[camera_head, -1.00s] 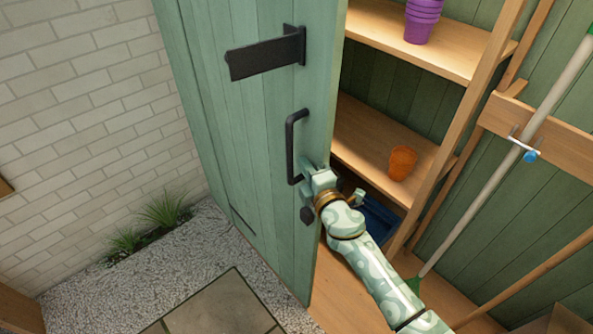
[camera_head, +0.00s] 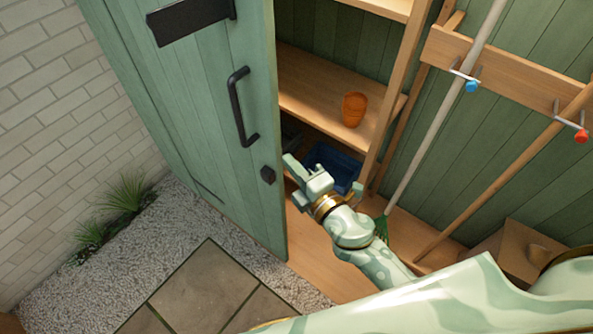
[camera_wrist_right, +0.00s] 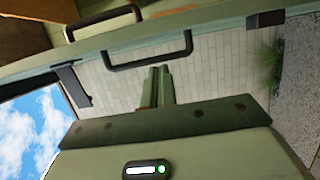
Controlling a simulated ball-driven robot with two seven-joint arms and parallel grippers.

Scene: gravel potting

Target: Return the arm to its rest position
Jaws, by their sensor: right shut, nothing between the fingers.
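My right gripper (camera_head: 297,172) is in the middle of the head view, just right of the open green door's edge. Its fingers are together and empty. It is apart from the black door handle (camera_head: 241,107), which is up and to the left. In the right wrist view the closed fingers (camera_wrist_right: 161,84) show in front of the door, whose handle (camera_wrist_right: 147,50) is above them. The green door (camera_head: 190,110) stands open. My right arm reaches in from the lower right. My left gripper is not in view.
Inside the shed, an orange pot (camera_head: 354,109) stands on a wooden shelf (camera_head: 318,101), with a blue crate (camera_head: 333,166) below. Two long-handled tools (camera_head: 447,111) lean at the right, near a wooden box (camera_head: 512,252). Gravel (camera_head: 105,270) and paving lie outside.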

